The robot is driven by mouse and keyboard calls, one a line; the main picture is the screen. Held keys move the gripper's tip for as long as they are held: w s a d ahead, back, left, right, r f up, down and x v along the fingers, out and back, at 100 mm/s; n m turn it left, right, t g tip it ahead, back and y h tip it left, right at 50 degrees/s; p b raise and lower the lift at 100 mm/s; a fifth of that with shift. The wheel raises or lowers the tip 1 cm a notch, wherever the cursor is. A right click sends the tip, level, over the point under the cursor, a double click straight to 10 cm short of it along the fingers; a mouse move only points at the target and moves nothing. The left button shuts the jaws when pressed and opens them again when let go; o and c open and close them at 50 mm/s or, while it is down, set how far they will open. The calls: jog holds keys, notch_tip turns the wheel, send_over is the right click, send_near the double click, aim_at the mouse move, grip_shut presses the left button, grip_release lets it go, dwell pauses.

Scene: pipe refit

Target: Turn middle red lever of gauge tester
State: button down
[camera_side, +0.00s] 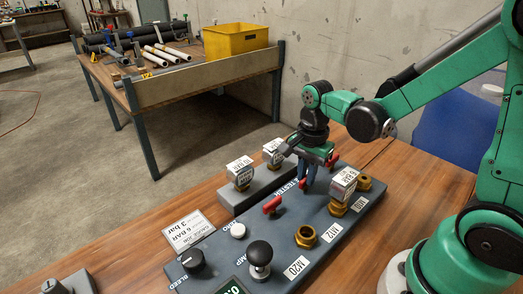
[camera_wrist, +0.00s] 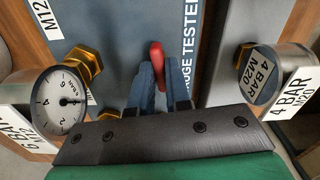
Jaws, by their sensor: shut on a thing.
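The gauge tester (camera_side: 215,262) is a long dark-grey panel on the wooden table, with several red levers. A near red lever (camera_side: 272,205) stands clear of my gripper. My gripper (camera_side: 308,180) points down at the middle red lever (camera_side: 303,183), which is mostly hidden by the blue fingers in the side view. Another red lever (camera_side: 333,159) shows just beyond the fingers. In the wrist view my gripper (camera_wrist: 160,82) has its fingers closed around a red lever (camera_wrist: 156,54), whose rounded end sticks out past the fingertips.
A gauge (camera_side: 343,183) is mounted on the tester close right of my gripper; its dial (camera_wrist: 60,100) shows in the wrist view. Two gauges (camera_side: 240,172) stand on a grey block (camera_side: 257,192) to the left. An open brass port (camera_side: 306,237) and a black knob (camera_side: 260,254) are nearer.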

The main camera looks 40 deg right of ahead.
jog(key=shift+m, duration=0.7)
jog(key=c, duration=0.8)
grip_release()
jog(key=shift+c, duration=0.2)
jog(key=shift+r, duration=0.1)
jog(key=shift+r, duration=2.7)
